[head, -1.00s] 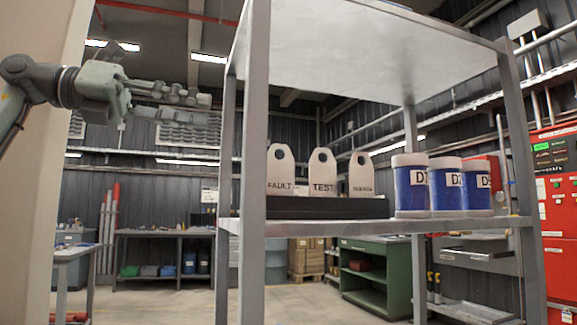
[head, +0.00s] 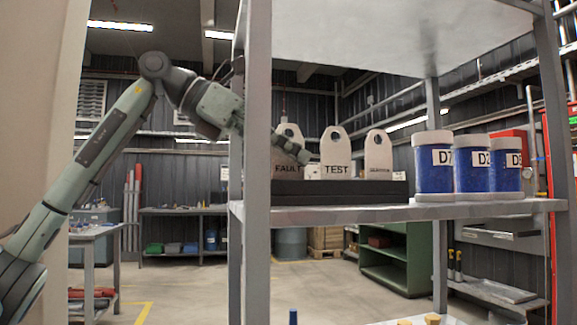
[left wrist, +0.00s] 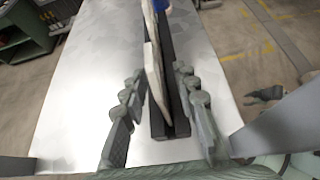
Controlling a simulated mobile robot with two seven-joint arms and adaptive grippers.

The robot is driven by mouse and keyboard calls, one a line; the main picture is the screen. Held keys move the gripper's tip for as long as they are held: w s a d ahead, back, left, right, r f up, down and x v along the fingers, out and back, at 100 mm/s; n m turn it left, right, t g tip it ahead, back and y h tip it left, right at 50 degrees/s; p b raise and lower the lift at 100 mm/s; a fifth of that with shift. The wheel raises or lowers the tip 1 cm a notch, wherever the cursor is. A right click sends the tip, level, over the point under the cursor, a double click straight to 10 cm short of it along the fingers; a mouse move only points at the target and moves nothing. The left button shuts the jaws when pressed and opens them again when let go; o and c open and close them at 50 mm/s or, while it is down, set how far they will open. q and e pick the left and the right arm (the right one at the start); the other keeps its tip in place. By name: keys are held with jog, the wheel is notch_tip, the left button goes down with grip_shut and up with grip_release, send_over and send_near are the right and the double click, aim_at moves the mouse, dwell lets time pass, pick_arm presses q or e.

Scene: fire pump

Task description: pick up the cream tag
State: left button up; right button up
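Three pale, cream-looking tags with round holes stand upright in a row on a dark base (head: 330,190) on the shelf: FAULT (head: 288,172), TEST (head: 335,157) and a third with smaller lettering (head: 378,155). My left gripper (head: 303,157) is at the FAULT tag and covers part of it. In the left wrist view, my left gripper (left wrist: 160,78) is open, with the nearest tag (left wrist: 153,82) edge-on between its fingers. Gaps show on both sides of the tag. A small dark shape beyond the shelf at right looks like my right gripper (left wrist: 265,95); its state is unclear.
Blue containers D1 (head: 433,165), D2 (head: 475,165) and another (head: 507,165) stand right of the tags. A shelf post (head: 257,160) rises in front of my left wrist. The upper shelf (head: 400,35) is overhead. Bare shelf surface (left wrist: 90,85) flanks the base.

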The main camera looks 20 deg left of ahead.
pick_arm(q)
grip_shut()
